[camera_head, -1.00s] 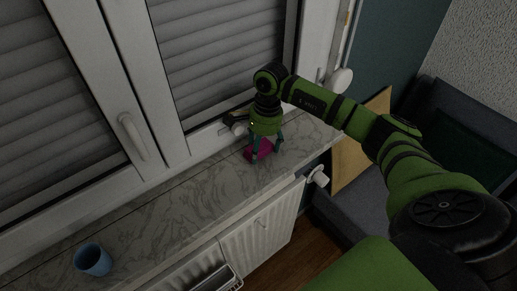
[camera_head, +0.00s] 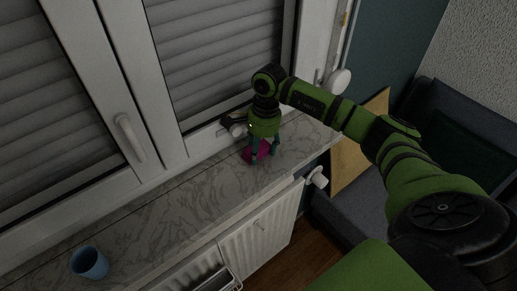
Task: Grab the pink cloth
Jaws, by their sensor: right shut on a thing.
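The pink cloth (camera_head: 264,149) is a small crumpled magenta patch on the marble windowsill, near its right end. My right gripper (camera_head: 258,156) reaches down over it from above, with its fingers shut on the cloth. The fingers and palm hide part of the cloth. The cloth is at or very near the sill surface; I cannot tell whether it touches. My left gripper is not in view.
The marble windowsill (camera_head: 150,217) runs below a white window with closed shutters. A white radiator (camera_head: 262,232) hangs below the sill. A dark sofa (camera_head: 370,209) is at right. The sill's middle is clear.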

